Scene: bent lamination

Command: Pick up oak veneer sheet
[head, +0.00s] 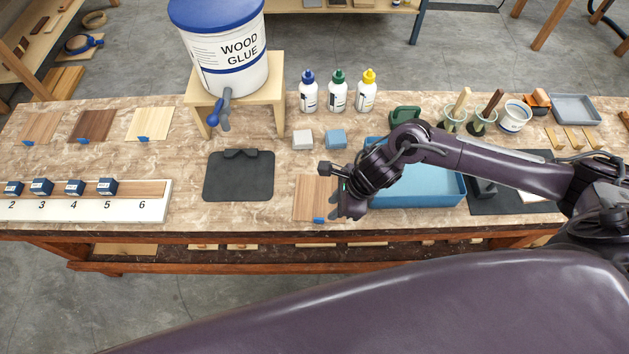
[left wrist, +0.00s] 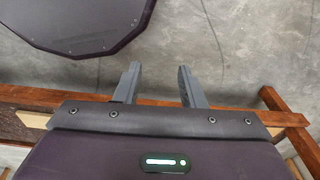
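A tan wood-grained veneer sheet (head: 313,192) with a blue tab (head: 319,220) on its front edge lies at the bench's front middle, left of the blue tray. My right gripper (head: 338,200) is at this sheet's right side, near the tab, covering part of it. I cannot tell whether its fingers touch the sheet or how far apart they are. More sheets lie at the far left: tan (head: 41,128), dark brown (head: 91,126) and pale (head: 154,124), each with a blue tab. My left gripper (left wrist: 158,82) is open and empty above the floor in the left wrist view.
A wood glue bucket (head: 222,50) stands on a wooden stand (head: 275,88). A dark mat (head: 238,178) lies left of the near sheet; the blue tray (head: 420,192) is right of it. A numbered white board (head: 90,210) holds blue blocks. Glue bottles (head: 338,92) stand behind.

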